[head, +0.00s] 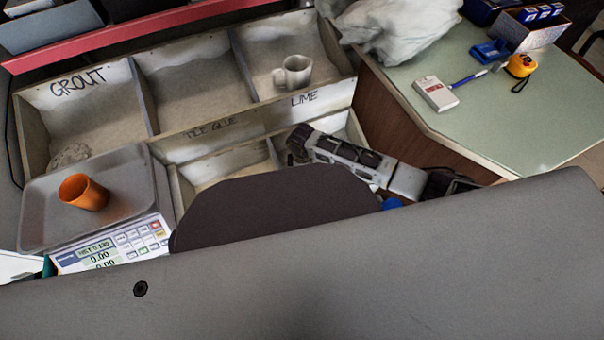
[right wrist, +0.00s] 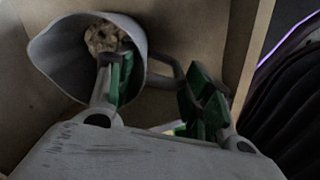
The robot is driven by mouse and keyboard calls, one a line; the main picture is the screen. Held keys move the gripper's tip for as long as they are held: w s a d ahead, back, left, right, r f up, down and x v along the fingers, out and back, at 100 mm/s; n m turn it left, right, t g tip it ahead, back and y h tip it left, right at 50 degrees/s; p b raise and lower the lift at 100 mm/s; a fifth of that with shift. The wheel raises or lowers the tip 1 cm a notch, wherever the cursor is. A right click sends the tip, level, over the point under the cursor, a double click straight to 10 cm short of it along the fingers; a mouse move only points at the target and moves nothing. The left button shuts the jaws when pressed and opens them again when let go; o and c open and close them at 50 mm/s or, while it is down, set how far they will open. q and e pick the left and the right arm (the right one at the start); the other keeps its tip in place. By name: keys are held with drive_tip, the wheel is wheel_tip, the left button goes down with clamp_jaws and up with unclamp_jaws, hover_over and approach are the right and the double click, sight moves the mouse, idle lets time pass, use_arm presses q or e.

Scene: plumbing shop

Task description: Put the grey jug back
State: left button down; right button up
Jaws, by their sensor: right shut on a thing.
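In the right wrist view a grey jug (right wrist: 70,60) lies with its mouth toward the camera, with a brown crumbly lump (right wrist: 105,38) showing in the mouth. My right gripper (right wrist: 160,95), with green-padded fingers, is shut on the jug; one finger overlaps the mouth and the other is beyond the handle. The exact contact is hard to see. In the head view my right arm reaches over the lower bins, and its fingers and the held jug are hidden. Another pale jug (head: 293,72) stands upright in the upper right compartment. My left gripper is out of view.
A divided bin (head: 150,62) has compartments marked GROUT, TILE GLUE and LIME. An orange cup (head: 83,192) stands on the scale tray (head: 125,165) at left. The green counter (head: 480,120) at right holds a white box (head: 435,93), tape measure (head: 520,65) and plastic bag (head: 395,28).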

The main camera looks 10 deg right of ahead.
drive_tip(key=shift+f, duration=0.1)
drive_tip(key=o, duration=1.5)
drive_tip(key=shift+c, duration=0.2)
drive_tip(key=shift+r, duration=0.2)
wheel_tip(320, 180, up, 12)
drive_tip(key=shift+f, duration=0.2)
drive_tip(key=shift+w+r, duration=0.1)
